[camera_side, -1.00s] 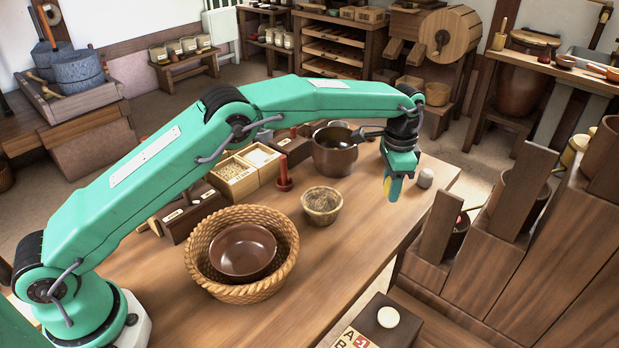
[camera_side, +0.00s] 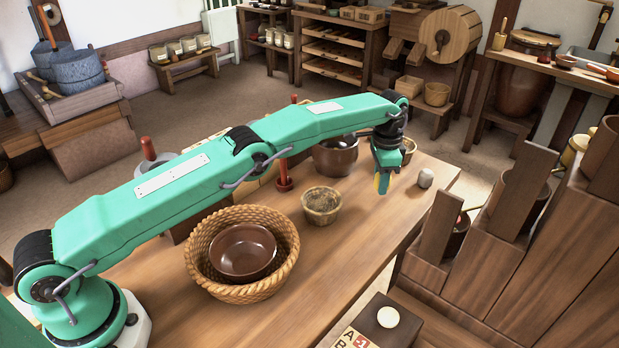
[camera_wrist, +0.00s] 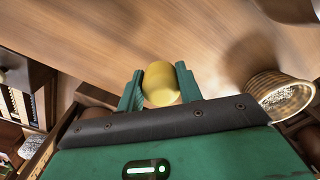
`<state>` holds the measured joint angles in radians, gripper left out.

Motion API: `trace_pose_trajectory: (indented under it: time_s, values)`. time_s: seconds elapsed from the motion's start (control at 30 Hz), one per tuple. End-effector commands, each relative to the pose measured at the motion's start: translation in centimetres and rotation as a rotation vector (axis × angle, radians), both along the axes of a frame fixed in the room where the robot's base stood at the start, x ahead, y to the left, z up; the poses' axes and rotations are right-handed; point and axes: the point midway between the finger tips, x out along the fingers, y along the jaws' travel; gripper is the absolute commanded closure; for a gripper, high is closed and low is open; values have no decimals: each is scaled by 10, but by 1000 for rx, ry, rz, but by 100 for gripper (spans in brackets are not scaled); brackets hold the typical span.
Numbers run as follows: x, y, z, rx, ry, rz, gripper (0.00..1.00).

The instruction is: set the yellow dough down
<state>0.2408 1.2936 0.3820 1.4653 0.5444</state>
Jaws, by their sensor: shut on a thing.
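The yellow dough (camera_wrist: 161,83) is a small, smooth, rounded lump between the two green fingers of my gripper (camera_wrist: 158,88) in the wrist view. The fingers are shut on it from both sides. In the side view my gripper (camera_side: 382,183) points down over the right part of the wooden table (camera_side: 340,262), and only a sliver of the dough shows at its tip. The dough seems close above the table top; I cannot tell whether it touches.
A pale round lump (camera_side: 425,178) lies right of my gripper. A woven bowl (camera_side: 321,204) stands to its left, and a dark pot (camera_side: 336,157) behind that. A large basket (camera_side: 205,268) holds a brown bowl (camera_side: 243,252). The table in front of my gripper is clear.

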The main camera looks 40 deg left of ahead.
Motion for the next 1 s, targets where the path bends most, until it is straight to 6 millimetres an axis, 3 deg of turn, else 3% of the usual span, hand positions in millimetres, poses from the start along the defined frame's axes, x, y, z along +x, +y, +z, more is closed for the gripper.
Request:
trace_pose_trajectory:
  time_s: [0.17, 0.5, 1.0]
  values:
    - [0, 0, -4, 0, 1, 0, 92]
    - [-1, 0, -38, 0, 1, 0, 92]
    - [0, 0, -44, 0, 0, 0, 92]
